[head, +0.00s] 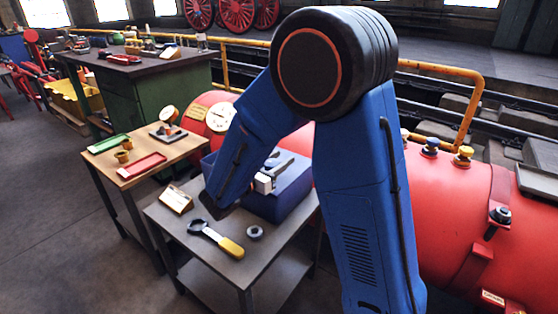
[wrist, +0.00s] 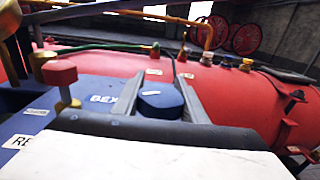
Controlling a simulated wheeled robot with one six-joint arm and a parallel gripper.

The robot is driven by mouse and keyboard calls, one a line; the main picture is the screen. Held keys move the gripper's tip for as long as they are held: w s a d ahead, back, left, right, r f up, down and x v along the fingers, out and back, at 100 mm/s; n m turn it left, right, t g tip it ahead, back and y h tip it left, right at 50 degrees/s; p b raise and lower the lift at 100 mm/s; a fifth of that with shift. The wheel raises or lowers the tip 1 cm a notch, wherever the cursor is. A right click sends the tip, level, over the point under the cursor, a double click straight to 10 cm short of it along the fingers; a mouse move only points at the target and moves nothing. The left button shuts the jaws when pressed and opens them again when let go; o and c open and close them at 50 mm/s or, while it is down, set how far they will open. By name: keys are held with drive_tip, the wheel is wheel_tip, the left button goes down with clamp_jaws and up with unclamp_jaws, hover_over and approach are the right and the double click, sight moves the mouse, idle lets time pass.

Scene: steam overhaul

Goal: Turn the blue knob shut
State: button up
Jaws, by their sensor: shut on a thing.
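The blue knob (wrist: 162,101) sits between the two grey fingers of my gripper (wrist: 160,93) in the wrist view, low near their base. My gripper is shut on it, over the top of a blue box with lettering (wrist: 75,92). In the head view my gripper (head: 278,161) reaches over that blue box (head: 285,207) on the grey table, and my arm hides part of it. The knob cannot be made out there. How far the knob is turned cannot be told.
The red boiler (head: 445,215) lies behind, with blue (head: 431,146) and yellow (head: 464,153) caps. A yellow-handled wrench (head: 216,238) and a nut (head: 254,232) lie on the grey table.

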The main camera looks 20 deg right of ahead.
drive_tip(key=shift+s+d+m+g+h, duration=0.1)
drive_tip(key=shift+s+m+g+h, duration=0.25)
drive_tip(key=shift+m+g, duration=0.6)
drive_tip(key=shift+s+d+m+g+h, duration=0.15)
drive_tip(key=shift+m+g+h, duration=0.4)
drive_tip(key=shift+g, duration=0.75)
drive_tip(key=shift+s+m+g+h, duration=0.25)
drive_tip(key=shift+m+g+h, duration=0.15)
drive_tip(key=shift+m+g, duration=0.6)
drive_tip(key=shift+g, duration=0.25)
drive_tip(key=o, duration=1.1)
drive_tip(key=shift+c, duration=0.2)
drive_tip(key=shift+a, duration=0.15)
drive_tip(key=s+a, duration=0.2)
drive_tip(key=a, duration=1.5)
drive_tip(key=shift+s, duration=0.25)
